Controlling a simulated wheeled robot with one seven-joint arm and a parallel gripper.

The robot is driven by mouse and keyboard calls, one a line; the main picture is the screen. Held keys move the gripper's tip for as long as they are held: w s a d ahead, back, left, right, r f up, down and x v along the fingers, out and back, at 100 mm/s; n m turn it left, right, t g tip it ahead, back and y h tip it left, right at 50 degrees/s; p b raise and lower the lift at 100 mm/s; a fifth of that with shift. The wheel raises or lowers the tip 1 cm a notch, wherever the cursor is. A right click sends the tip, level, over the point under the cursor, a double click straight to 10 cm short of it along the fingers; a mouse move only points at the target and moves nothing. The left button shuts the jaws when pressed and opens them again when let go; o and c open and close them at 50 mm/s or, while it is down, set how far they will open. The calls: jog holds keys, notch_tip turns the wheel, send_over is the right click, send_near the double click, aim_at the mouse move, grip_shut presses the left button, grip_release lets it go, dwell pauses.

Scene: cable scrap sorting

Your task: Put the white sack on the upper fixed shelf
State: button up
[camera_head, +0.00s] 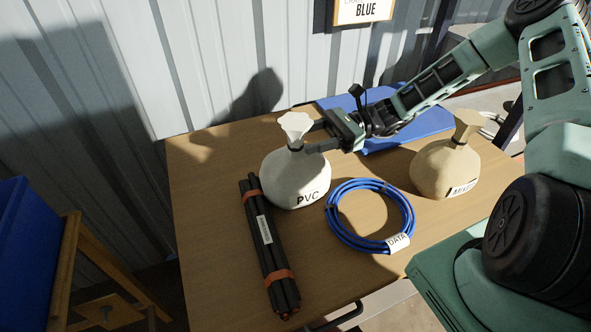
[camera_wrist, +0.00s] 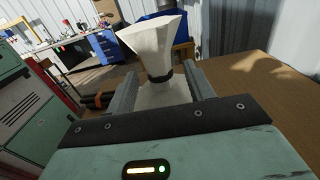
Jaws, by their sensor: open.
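The white sack (camera_head: 296,179), marked PVC, stands upright on the wooden table with its neck tied by a dark band. My gripper (camera_head: 308,137) is at the sack's neck, coming from the right. In the wrist view the sack's flared top (camera_wrist: 153,42) and dark tie lie between the two fingers of my gripper (camera_wrist: 158,84). The jaws are open, with one finger on each side of the neck. The upper fixed shelf cannot be made out in either view.
A bundle of black tubes (camera_head: 265,245) lies left of the sack. A blue cable coil (camera_head: 336,232) tagged DATA lies to its right. A tan sack (camera_head: 442,171) stands farther right. A blue tray (camera_head: 418,124) is behind my arm, and a corrugated wall (camera_head: 215,60) backs the table.

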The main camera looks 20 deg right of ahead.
aim_at(295, 141)
jog(key=shift+a+r+p, duration=0.1)
jog(key=shift+a+p, duration=0.2)
jog(key=shift+a, duration=1.55)
grip_shut()
jog(key=shift+r, duration=0.1)
